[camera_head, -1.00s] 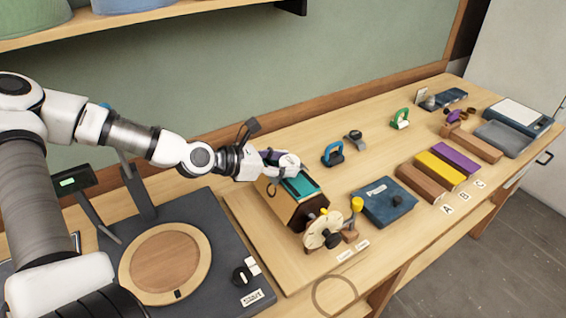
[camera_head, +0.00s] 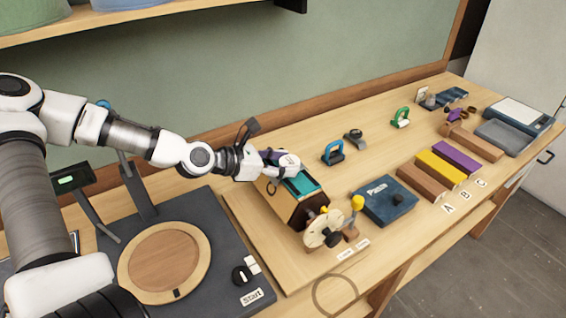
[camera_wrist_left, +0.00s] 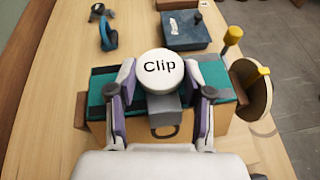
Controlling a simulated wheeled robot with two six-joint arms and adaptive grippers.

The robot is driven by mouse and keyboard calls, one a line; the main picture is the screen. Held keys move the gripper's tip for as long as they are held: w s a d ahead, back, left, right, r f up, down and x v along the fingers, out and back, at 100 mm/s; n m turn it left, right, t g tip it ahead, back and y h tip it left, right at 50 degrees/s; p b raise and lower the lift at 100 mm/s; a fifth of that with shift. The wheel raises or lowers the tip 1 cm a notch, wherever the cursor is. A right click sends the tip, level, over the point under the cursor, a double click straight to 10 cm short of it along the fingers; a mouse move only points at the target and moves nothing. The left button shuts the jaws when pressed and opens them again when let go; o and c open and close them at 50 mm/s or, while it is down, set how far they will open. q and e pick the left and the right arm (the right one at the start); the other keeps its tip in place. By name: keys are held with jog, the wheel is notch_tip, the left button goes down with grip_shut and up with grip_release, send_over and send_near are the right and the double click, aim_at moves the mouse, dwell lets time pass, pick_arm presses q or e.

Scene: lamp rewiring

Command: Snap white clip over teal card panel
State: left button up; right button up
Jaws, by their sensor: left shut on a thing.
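The white clip (camera_wrist_left: 160,68), a round knob marked "Clip" on a grey body, is between the fingers of my left gripper (camera_wrist_left: 160,92). My left gripper (camera_head: 278,163) is shut on it, one finger on each side. The clip is directly over the teal card panel (camera_wrist_left: 102,92), which lies along the top of a wooden box-like holder (camera_wrist_left: 226,128). In the head view the panel (camera_head: 304,184) shows to the right of the gripper. I cannot tell whether the clip is fully seated. My right gripper is not in view.
A cream disc (camera_head: 320,232) and a yellow knob (camera_head: 357,203) are at the holder's near right end. A dark blue box (camera_head: 382,205), a blue-handled tool (camera_head: 333,153) and coloured blocks (camera_head: 440,171) stand to the right. A turntable (camera_head: 165,262) stands at left.

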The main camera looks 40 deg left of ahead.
aim_at(283, 163)
pick_arm(q)
jog(key=shift+s+f+b, duration=0.15)
jog(key=shift+f+b, duration=0.2)
jog(key=shift+b, duration=0.15)
dwell(1.1)
jog(key=o, duration=1.6)
jog(key=shift+r, duration=0.1)
jog(key=shift+r+p, duration=3.55)
jog(key=shift+r, duration=0.55)
jog(key=shift+f, duration=0.1)
